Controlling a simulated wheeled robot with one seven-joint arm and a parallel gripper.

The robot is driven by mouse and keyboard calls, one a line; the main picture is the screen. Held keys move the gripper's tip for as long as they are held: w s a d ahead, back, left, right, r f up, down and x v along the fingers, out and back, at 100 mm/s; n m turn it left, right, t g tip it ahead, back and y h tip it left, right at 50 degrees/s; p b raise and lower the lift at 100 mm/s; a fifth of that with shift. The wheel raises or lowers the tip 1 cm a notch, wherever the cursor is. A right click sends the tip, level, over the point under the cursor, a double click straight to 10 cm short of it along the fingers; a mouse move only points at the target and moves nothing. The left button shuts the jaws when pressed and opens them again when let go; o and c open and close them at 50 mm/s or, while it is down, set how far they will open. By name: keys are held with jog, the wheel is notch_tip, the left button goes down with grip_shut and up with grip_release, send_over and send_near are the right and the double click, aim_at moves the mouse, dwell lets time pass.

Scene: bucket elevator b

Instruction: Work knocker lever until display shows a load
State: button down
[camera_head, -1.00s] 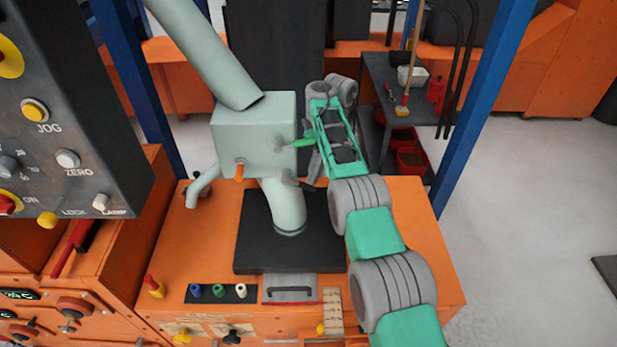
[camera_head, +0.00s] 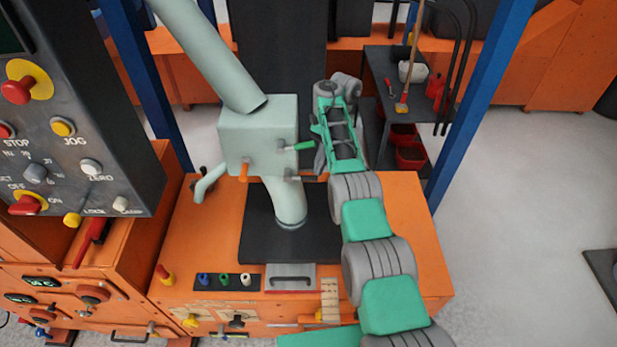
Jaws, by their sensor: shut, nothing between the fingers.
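A pale green box (camera_head: 245,140) stands on a bent pipe, with a thick chute entering from above. A lever with a green handle (camera_head: 303,146) sticks out from its right side; it looks like the knocker lever, though no label is readable. My gripper (camera_head: 319,160) is at the right of the box, close to the lever's end and largely hidden by my own wrist. It is shut with nothing in it. I cannot tell whether it touches the lever. The display (camera_head: 12,35) is a dark screen cut off at the upper left; no reading shows.
A short dark-ended rod (camera_head: 300,178) and an orange knob (camera_head: 244,171) sit low on the box. The control panel (camera_head: 110,185) stands at left. Blue posts (camera_head: 478,95) flank the orange bench (camera_head: 200,235). A dark shelf (camera_head: 385,70) stands behind. Open floor lies at right.

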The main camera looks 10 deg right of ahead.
jog(key=s+r+b, duration=0.5)
jog(key=s+r, duration=0.7)
jog(key=s, duration=0.2)
jog(key=shift+d+r, duration=0.2)
jog(key=shift+d, duration=0.1)
dwell(0.4)
